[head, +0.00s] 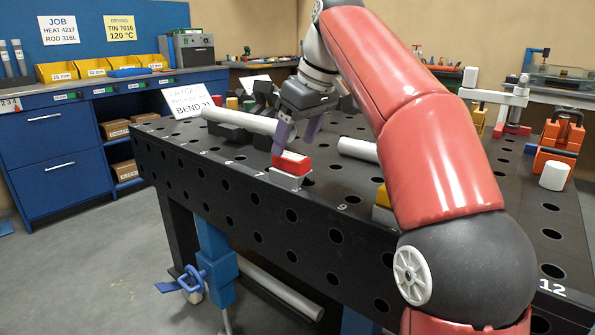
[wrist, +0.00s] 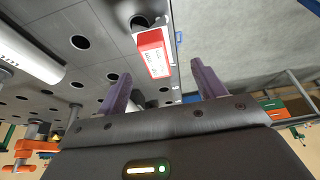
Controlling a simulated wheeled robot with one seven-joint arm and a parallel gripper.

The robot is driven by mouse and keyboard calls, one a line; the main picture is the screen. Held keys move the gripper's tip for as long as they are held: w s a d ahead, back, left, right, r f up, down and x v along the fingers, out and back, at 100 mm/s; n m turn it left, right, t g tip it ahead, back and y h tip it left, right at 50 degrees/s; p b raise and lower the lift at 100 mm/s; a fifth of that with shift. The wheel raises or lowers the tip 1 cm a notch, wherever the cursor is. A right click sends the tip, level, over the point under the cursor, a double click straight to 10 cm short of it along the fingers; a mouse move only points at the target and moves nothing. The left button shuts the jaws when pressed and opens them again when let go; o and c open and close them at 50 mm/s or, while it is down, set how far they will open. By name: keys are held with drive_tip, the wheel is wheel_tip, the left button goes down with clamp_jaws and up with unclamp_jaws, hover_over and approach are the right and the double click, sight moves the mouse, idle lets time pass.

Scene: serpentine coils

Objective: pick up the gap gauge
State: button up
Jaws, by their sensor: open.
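The gap gauge appears to be the small red block with a white label (head: 291,162), sitting on a light grey block at the near edge of the black welding table (head: 240,180). In the wrist view the red block (wrist: 153,54) shows ahead of the fingers, between their lines. My gripper (head: 297,135), with purple fingers, is open and empty. It points down just above the red block, one finger looking close to its top left. Whether that finger touches it I cannot tell. The open fingers also show in the wrist view (wrist: 160,82).
Pale pipes (head: 240,121) lie on supports to the left and right of the red block. A yellow block (head: 382,197) stands to the right, partly behind my arm. An orange clamp (head: 560,140) and white cylinder (head: 554,176) stand at far right. Holes dot the table.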

sight(292, 156)
drive_tip(key=x, duration=0.2)
drive_tip(key=b+x, duration=0.1)
drive_tip(key=x, duration=0.2)
drive_tip(key=shift+w+d+f+b, duration=0.15)
drive_tip(key=shift+d+f+b, duration=0.05)
drive_tip(key=shift+f+b, duration=0.15)
drive_tip(key=shift+r, duration=0.1)
drive_tip(key=c, duration=1.1)
drive_tip(key=shift+c, duration=0.2)
